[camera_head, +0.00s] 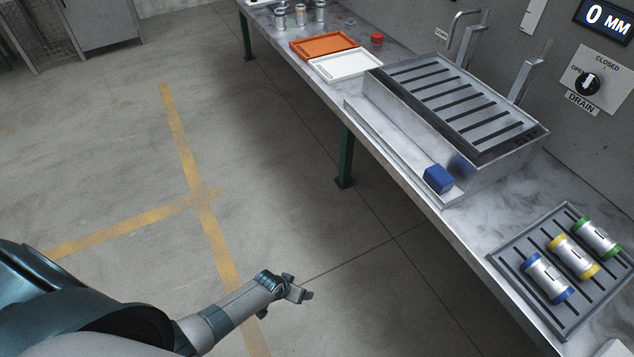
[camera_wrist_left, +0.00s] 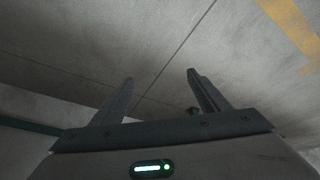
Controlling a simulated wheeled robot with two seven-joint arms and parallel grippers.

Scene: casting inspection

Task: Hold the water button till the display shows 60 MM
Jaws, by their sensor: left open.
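The display (camera_head: 607,18) on the back wall at the top right reads 0 MM. A small label (camera_head: 441,33) beside the tap is too small to read. The drain knob (camera_head: 588,84) sits below the display on a plate marked OPEN and CLOSED. The metal tank (camera_head: 505,165) with a slotted top stands on the bench. My left gripper (camera_head: 302,293) is over the floor in front of the bench, well away from the tank and display. In the left wrist view its fingers (camera_wrist_left: 160,78) are apart with nothing between them.
A slotted tray (camera_head: 510,283) at the right holds three banded metal cylinders. Orange (camera_head: 322,45) and white (camera_head: 345,66) trays and a red item (camera_head: 377,38) lie farther back. The floor before the bench is clear.

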